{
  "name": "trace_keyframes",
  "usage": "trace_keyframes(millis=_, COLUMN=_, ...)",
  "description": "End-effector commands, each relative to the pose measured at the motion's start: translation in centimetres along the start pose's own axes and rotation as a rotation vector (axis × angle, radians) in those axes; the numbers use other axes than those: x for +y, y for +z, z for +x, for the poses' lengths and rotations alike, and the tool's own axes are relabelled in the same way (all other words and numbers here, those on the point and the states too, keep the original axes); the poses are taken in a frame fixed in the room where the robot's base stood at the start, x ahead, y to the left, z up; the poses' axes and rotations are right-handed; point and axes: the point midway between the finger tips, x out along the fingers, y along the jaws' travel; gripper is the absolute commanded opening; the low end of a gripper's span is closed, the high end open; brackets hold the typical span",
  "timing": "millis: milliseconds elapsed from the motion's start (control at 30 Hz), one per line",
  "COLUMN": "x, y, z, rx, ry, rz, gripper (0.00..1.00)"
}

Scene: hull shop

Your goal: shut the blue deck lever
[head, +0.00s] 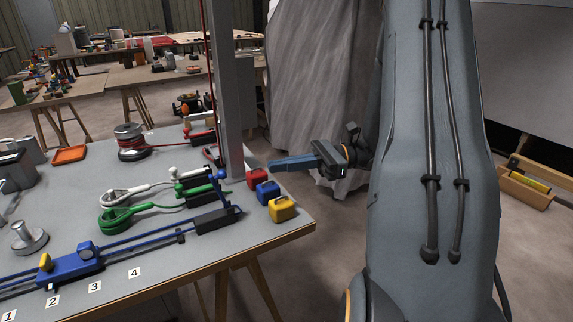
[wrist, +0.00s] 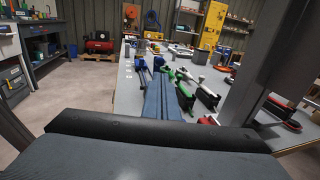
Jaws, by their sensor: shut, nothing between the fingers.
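The blue lever (head: 222,188) stands raised, roughly upright, above a black base (head: 217,220) near the right end of the table. Blue lines run left from that base. My gripper (head: 270,165) is off the table's right edge in the head view, pointing left toward the levers, its blue fingers together and empty. It is to the right of the blue lever and apart from it. In the wrist view the shut fingers (wrist: 158,100) point along the table, and blue parts (wrist: 143,74) show just left of them; I cannot tell which part is the lever.
A green lever (head: 198,189) and a white lever (head: 188,174) lie behind the blue one. A grey post (head: 227,100) rises behind them. Red, blue and yellow (head: 282,209) blocks sit at the right edge. A blue slider (head: 76,264) is at the front left.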

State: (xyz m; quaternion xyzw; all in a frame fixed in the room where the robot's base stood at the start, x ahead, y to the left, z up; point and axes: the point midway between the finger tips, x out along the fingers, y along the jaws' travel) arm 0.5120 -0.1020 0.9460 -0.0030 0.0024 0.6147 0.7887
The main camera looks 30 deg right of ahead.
Motion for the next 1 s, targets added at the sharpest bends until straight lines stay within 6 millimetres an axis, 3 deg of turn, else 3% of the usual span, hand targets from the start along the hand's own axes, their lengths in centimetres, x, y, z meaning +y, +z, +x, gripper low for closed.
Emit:
trace_keyframes(millis=300, x=0.2, y=0.1, z=6.3, rx=0.001, ry=0.004, rz=0.001, gripper=0.0)
trace_keyframes(millis=500, x=0.1, y=0.0, z=8.8, rx=0.002, ry=0.004, rz=0.001, gripper=0.0)
trace_keyframes(millis=1000, x=0.1, y=-0.1, z=9.7, rx=0.002, ry=0.001, rz=-0.001, gripper=0.0)
